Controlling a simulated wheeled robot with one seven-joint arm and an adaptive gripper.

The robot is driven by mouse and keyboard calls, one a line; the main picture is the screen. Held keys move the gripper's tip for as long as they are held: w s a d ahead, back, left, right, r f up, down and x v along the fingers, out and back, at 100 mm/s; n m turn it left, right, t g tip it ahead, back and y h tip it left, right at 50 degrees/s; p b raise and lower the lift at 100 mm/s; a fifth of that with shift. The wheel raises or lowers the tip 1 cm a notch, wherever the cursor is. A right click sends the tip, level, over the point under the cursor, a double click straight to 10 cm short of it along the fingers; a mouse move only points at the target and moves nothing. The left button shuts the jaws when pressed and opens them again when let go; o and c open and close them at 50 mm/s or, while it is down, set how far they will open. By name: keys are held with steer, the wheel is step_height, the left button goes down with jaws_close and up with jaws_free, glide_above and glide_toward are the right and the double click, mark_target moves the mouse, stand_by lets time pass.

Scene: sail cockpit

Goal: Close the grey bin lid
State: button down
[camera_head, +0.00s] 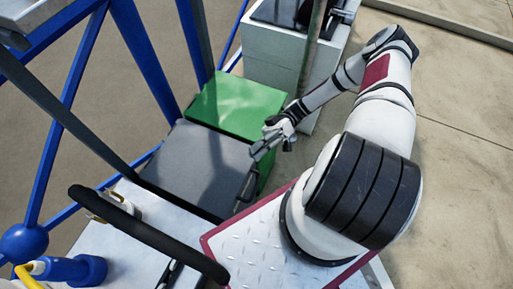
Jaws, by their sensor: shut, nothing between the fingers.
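The grey bin lid (195,165) is a flat, dark grey panel left of centre, next to the green box (228,104). A dark handle (249,187) shows at its right side. A dark strip runs along the lid's near edge; I cannot tell from this view whether the lid is fully down or slightly raised. My gripper (258,153) is shut and empty, over the lid's right edge near the corner by the green box. I cannot tell whether its fingertips touch the lid. The bin body is mostly hidden under the lid.
Blue frame bars (145,58) stand to the left and behind. A white cabinet (277,62) and an upright pole (311,45) stand beyond the gripper. A black curved rail (150,235) crosses the near left. Bare floor (465,150) lies on the right.

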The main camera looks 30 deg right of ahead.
steer(key=shift+r, duration=0.1)
steer(key=w+d+b, duration=0.1)
steer(key=w+d, duration=0.4)
steer(key=d, duration=0.2)
steer(key=shift+w+d+r+b, duration=0.2)
steer(key=shift+d+b, duration=0.1)
steer(key=shift+d, duration=0.1)
